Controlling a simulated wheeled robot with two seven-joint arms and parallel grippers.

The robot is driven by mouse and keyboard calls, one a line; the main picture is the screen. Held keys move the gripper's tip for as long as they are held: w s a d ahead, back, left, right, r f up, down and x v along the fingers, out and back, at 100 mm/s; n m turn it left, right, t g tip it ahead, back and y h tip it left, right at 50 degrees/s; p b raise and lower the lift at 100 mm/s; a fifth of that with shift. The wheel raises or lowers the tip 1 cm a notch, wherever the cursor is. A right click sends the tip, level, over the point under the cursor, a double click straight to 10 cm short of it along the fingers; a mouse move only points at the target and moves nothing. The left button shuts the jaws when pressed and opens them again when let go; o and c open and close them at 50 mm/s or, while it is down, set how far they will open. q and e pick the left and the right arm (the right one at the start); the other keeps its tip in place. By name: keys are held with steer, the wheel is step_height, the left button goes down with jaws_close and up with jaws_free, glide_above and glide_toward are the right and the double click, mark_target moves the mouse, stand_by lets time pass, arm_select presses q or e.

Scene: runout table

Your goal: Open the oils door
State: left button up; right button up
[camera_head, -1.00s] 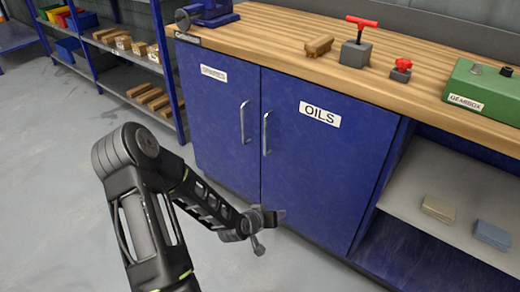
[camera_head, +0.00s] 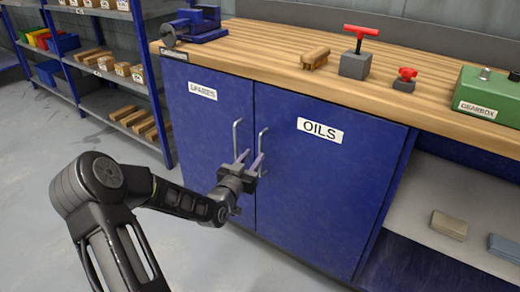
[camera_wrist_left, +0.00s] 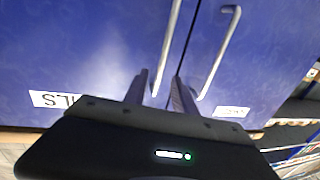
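The oils door (camera_head: 325,180) is a blue cabinet door with a white OILS label (camera_head: 320,131), and it stands closed. Its metal bar handle (camera_head: 262,140) is on its left edge. My left gripper (camera_head: 251,158) is at the handles, with its fingers pointing at the doors. In the left wrist view the fingers (camera_wrist_left: 160,76) are apart and the oils handle (camera_wrist_left: 171,40) runs between them. I cannot tell whether they touch it. My right gripper is not in view.
The closed spares door (camera_head: 205,135) is at left, and its handle (camera_head: 237,135) is close beside my left gripper. A wooden worktop (camera_head: 270,60) above carries a vise (camera_head: 200,24), red-handled parts and a green gearbox (camera_head: 490,95). An open shelf (camera_head: 440,200) is at right.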

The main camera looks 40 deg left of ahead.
mark_target(260, 148)
arm_select(q)
steer(key=b+x, duration=0.1)
steer(key=x, duration=0.4)
steer(key=shift+w+a, duration=0.1)
steer(key=shift+w, duration=0.3)
steer(key=shift+c, duration=0.3)
jaws_close()
stand_by(0.7)
